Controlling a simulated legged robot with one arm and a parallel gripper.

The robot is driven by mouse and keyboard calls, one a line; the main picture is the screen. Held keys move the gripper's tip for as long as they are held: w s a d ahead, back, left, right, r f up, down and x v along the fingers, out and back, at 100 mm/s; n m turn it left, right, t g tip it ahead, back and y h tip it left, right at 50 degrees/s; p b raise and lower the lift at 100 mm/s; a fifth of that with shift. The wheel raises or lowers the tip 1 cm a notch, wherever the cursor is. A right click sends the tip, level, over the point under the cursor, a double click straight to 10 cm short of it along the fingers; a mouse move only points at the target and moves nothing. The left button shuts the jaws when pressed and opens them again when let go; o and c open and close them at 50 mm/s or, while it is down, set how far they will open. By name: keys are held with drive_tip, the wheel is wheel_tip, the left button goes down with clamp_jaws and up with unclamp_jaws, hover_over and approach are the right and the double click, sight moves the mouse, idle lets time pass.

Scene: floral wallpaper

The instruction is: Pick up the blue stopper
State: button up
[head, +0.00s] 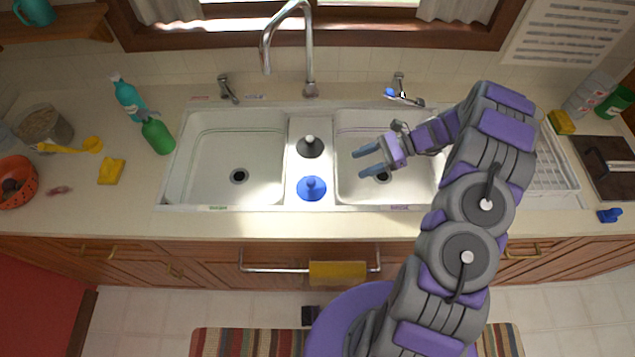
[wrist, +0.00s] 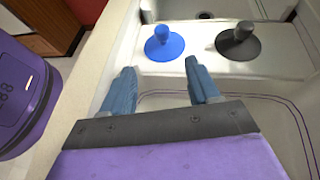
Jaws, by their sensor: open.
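The blue stopper (head: 312,189) stands upright on the divider between the two sink basins, near the front edge. It has a round flat base and a knob on top. It also shows in the wrist view (wrist: 164,45), beyond my fingertips and between their directions. My gripper (head: 362,162) is open and empty over the right basin, to the right of the stopper and apart from it. In the wrist view its two blue fingers (wrist: 160,75) are spread.
A dark grey stopper (head: 310,147) stands on the divider just behind the blue one. The tall faucet (head: 309,85) rises behind the divider. The left basin (head: 205,150) is empty. A yellow towel (head: 337,272) hangs on the front rail. Green bottles (head: 157,135) stand at the left.

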drive_tip(key=b, duration=0.3)
approach(311, 184)
drive_tip(key=x, duration=0.3)
drive_tip(key=w+f+x, duration=0.1)
drive_tip(key=x, duration=0.6)
drive_tip(key=shift+w+a+f, duration=0.1)
drive_tip(key=shift+w+f, duration=0.05)
drive_tip(key=shift+f, duration=0.3)
drive_tip(key=c, duration=1.1)
